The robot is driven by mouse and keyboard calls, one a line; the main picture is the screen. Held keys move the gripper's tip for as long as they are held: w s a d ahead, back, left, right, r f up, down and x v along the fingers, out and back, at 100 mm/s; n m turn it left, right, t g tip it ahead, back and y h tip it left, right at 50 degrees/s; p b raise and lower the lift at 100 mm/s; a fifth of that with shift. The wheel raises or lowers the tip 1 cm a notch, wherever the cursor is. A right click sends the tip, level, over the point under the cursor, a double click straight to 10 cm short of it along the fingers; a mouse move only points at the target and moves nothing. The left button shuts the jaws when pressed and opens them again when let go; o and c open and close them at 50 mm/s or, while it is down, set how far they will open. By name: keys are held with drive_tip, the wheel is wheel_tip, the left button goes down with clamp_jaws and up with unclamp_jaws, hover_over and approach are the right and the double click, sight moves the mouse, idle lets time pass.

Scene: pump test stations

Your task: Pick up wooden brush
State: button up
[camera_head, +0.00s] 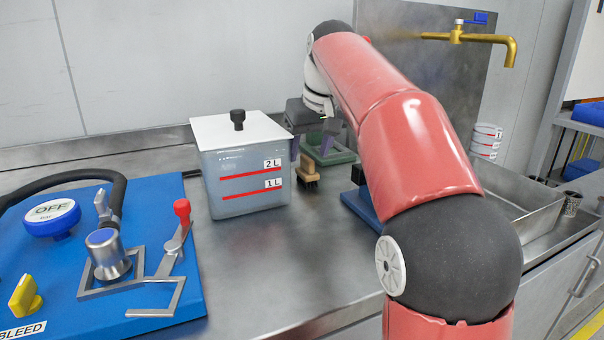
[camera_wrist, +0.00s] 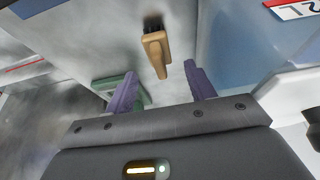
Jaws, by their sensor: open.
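The wooden brush (camera_head: 308,172) is on the steel counter, just right of the clear tank, with dark bristles and a tan body. In the wrist view the brush (camera_wrist: 156,52) lies ahead of the fingertips, between their lines and nearer the right finger. My gripper (camera_wrist: 160,82) has its two purple fingers apart with nothing between them. In the head view my gripper (camera_head: 312,148) is above and behind the brush, partly hidden by my red arm. I see no contact between the fingers and the brush.
A lidded tank (camera_head: 243,190) with red level marks stands close left of the brush. A blue panel (camera_head: 60,262) with valves fills the left. A steel sink (camera_head: 520,195) is at right. The front middle counter is clear.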

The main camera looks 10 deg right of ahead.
sight(308, 157)
drive_tip(key=x, duration=0.5)
drive_tip(key=shift+f, duration=0.15)
drive_tip(key=shift+c, duration=0.4)
drive_tip(key=c, duration=1)
